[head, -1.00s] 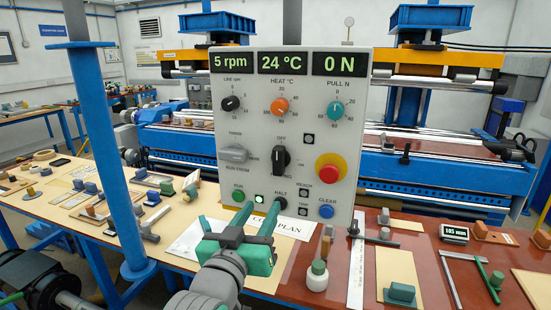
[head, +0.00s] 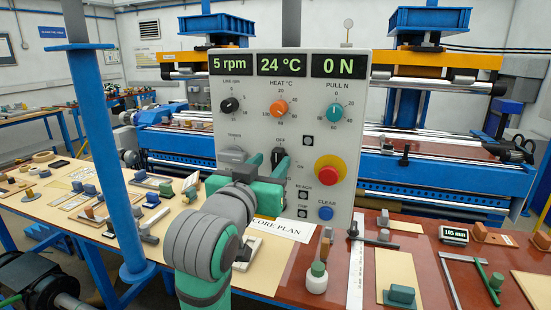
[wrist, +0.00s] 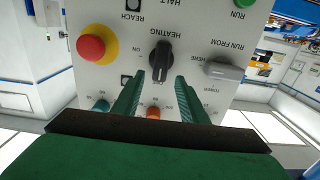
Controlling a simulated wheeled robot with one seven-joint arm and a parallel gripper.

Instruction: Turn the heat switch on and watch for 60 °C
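The black heat switch (head: 278,156) is on the grey control panel (head: 345,120), upright beneath the OFF mark. My gripper (head: 271,166) is in front of it and hides its lower part. In the wrist view, upside down, the switch (wrist: 160,58) lies between the two green fingers of my gripper (wrist: 158,82). The fingers are apart, with a visible gap on each side of the switch; contact does not show. The ON mark is at its side. The heat display (head: 282,65) reads 24 °C.
A red stop button (head: 329,168) on a yellow ring is right of the switch. A grey selector (head: 233,156) is close on the left. Orange (head: 279,108) and teal (head: 334,114) dials are above. A blue post (head: 105,150) stands at left. Loose parts lie on the bench below.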

